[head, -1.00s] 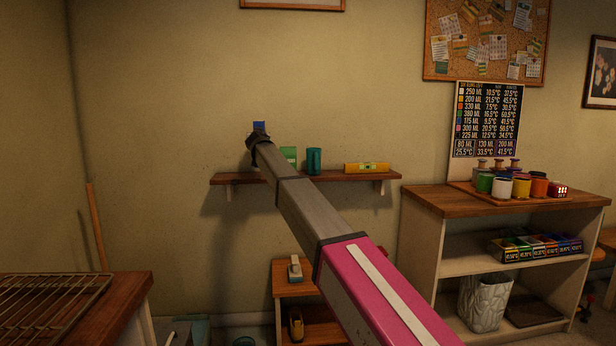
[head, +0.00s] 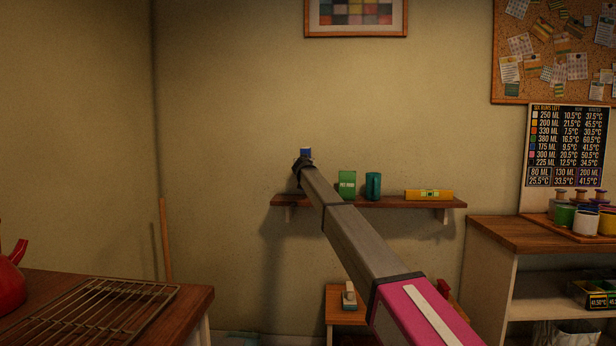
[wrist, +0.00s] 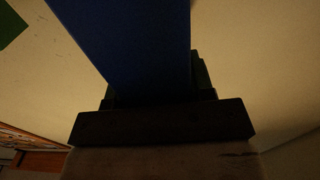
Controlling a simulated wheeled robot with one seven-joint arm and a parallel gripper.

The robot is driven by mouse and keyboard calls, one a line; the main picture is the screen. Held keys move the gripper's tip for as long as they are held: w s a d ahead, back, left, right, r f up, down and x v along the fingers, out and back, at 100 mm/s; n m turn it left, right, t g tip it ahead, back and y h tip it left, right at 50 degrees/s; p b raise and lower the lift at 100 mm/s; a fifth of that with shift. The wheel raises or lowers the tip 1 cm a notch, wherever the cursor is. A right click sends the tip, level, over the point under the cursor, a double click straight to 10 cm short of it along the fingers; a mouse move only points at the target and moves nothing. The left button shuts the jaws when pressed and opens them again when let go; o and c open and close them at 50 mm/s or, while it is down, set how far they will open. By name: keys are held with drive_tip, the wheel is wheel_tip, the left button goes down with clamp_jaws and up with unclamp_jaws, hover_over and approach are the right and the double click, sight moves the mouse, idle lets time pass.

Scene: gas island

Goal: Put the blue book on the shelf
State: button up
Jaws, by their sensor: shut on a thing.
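The blue book (head: 306,151) is at the tip of my arm in the head view, mostly hidden behind my gripper (head: 304,162). In the wrist view the blue book (wrist: 130,45) fills the top middle, and my gripper (wrist: 160,100) is shut on it. The wooden shelf (head: 330,201) is fixed to the wall. In the head view my gripper shows above the shelf's left end. How far it is from the shelf in depth I cannot tell.
On the shelf stand a green box (head: 347,185), a teal cup (head: 373,186) and a yellow level (head: 428,195). A counter with a wire rack (head: 95,305) is at lower left. A shelving unit (head: 520,235) stands at right. A small wooden stand (head: 345,310) is below the shelf.

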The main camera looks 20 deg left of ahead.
drive_tip(key=shift+w+f, duration=0.4)
drive_tip(key=shift+f, duration=0.5)
drive_tip(key=shift+w+f, duration=0.45)
drive_tip(key=shift+f, duration=0.45)
drive_tip(key=shift+w+f, duration=0.4)
drive_tip(key=shift+f, duration=0.5)
drive_tip(key=o, duration=1.2)
drive_tip(key=shift+f, duration=0.15)
drive_tip(key=shift+o, duration=0.2)
